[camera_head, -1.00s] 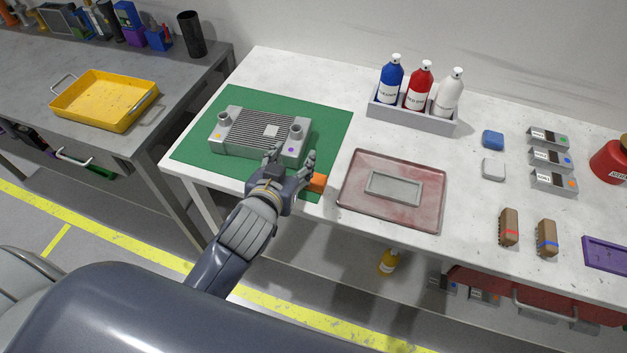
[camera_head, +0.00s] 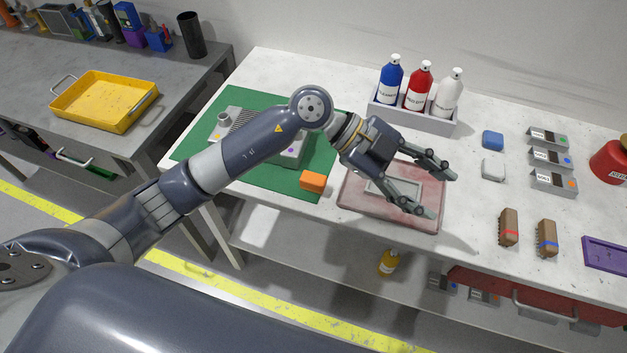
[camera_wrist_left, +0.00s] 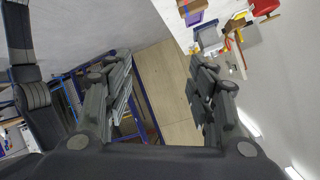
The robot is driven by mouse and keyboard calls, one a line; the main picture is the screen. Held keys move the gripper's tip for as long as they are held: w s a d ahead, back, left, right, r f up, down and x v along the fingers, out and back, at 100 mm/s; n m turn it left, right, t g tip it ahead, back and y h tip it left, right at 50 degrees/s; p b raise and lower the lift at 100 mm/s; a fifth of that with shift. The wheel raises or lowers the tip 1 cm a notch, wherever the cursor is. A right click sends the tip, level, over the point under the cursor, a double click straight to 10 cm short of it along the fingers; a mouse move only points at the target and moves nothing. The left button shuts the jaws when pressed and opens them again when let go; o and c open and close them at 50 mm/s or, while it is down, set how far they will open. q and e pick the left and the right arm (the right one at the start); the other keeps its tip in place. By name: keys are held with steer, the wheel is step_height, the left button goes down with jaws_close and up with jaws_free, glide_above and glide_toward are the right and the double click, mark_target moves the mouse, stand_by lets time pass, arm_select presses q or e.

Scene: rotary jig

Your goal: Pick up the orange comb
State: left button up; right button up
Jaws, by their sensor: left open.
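A small orange block (camera_head: 313,181), the only orange piece of comb size, lies on the front right corner of the green mat (camera_head: 197,152); no teeth can be made out on it. My left gripper (camera_head: 438,192) is open and empty, above the reddish tray (camera_head: 352,203), pointing right and away from the orange block. In the left wrist view the open fingers (camera_wrist_left: 160,62) have nothing between them; that view looks out into the room and does not show the block. My right gripper is not in view.
My left arm crosses over the grey finned unit (camera_head: 228,121) on the mat. Spray bottles stand in a grey holder (camera_head: 412,118) behind the gripper. Two brushes (camera_head: 508,228) (camera_head: 546,238) and small blocks lie to the right. The orange block is near the table's front edge.

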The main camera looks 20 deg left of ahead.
arm_select(q)
steer(key=w+a+f+n+y, duration=0.2)
steer(key=w+a+f+y, duration=0.3)
steer(key=a, duration=0.4)
steer(key=n+t+y, duration=0.1)
steer(key=n+y, duration=0.3)
steer(key=y, duration=0.4)
glide_above(311, 177)
steer(key=shift+f, duration=0.65)
step_height(311, 177, down, 5)
steer(key=shift+r+p, duration=0.2)
steer(key=shift+p, duration=0.35)
step_height(311, 177, down, 5)
steer(key=shift+r+p, duration=0.1)
steer(key=shift+p, duration=0.95)
steer(key=shift+f, duration=0.45)
jaws_close()
steer(key=shift+r, duration=0.15)
